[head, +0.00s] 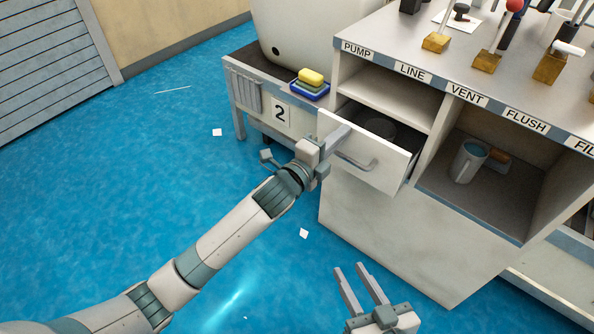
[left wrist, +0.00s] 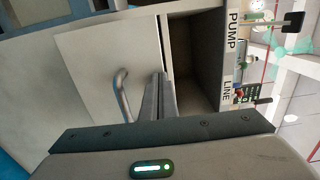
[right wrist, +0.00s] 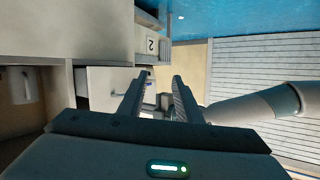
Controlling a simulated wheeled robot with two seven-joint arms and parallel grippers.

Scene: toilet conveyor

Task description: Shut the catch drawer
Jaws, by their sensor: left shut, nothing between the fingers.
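The catch drawer (head: 376,165) is a white drawer in the cabinet below the PUMP and LINE labels. It stands partly out, and a grey round shape shows inside it. Its grey bar handle (head: 356,162) is on the front. My left gripper (head: 338,138) is shut and empty, its fingers at the upper left part of the drawer front; I cannot tell if they touch it. In the left wrist view the fingers (left wrist: 158,98) are beside the handle (left wrist: 121,95). My right gripper (head: 360,283) is open and empty, low in front of the cabinet.
A blue tray with sponges (head: 310,83) sits on the side table at left. Levers stand on the cabinet top. The blue floor (head: 150,150) has small white scraps and free room.

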